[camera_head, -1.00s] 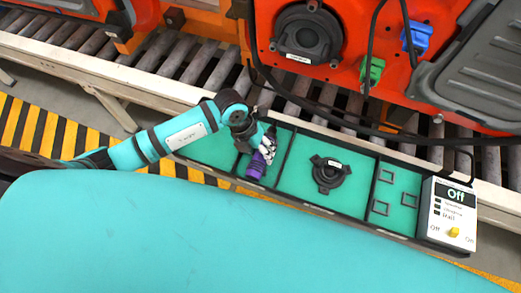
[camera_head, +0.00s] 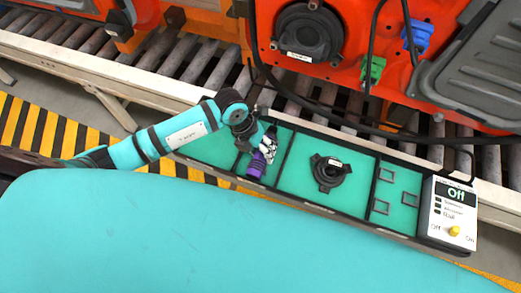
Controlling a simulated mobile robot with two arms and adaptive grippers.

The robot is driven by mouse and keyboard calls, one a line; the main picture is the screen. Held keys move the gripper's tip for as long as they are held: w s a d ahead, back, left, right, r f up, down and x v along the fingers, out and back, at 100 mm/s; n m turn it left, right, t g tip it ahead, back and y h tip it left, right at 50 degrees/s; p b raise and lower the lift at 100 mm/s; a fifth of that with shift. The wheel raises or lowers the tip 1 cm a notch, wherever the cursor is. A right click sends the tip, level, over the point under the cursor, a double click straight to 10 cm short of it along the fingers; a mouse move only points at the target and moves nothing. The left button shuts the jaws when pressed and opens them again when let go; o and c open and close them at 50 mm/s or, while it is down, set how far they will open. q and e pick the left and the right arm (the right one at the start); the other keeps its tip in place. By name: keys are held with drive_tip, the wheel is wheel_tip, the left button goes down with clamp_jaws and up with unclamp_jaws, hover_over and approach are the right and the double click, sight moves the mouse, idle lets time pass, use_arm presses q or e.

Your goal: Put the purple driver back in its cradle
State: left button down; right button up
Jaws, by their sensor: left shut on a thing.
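The purple driver (camera_head: 256,166) is over the left part of the long teal tray (camera_head: 210,150), near a black divider. My left gripper (camera_head: 266,150) is shut on the driver, at the end of the teal arm that comes in from the left. The gripper hides part of the driver, and the cradle cannot be made out beneath them. I cannot tell whether the driver touches the tray. My right gripper does not show.
A black round part (camera_head: 330,173) lies in the tray's middle section. Square black frames (camera_head: 386,174) are to its right. A white box reading "Off" with a yellow knob (camera_head: 453,231) stands at the right end. Black cables hang before the orange door (camera_head: 340,75), above the roller conveyor (camera_head: 215,70).

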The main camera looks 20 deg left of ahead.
use_arm(q)
drive_tip(key=shift+s+f, duration=0.1)
drive_tip(key=shift+f, duration=0.1)
drive_tip(key=c, duration=0.7)
unclamp_jaws()
drive_tip(key=shift+d, duration=0.1)
drive_tip(key=shift+r, duration=0.1)
drive_tip(key=v, duration=1.2)
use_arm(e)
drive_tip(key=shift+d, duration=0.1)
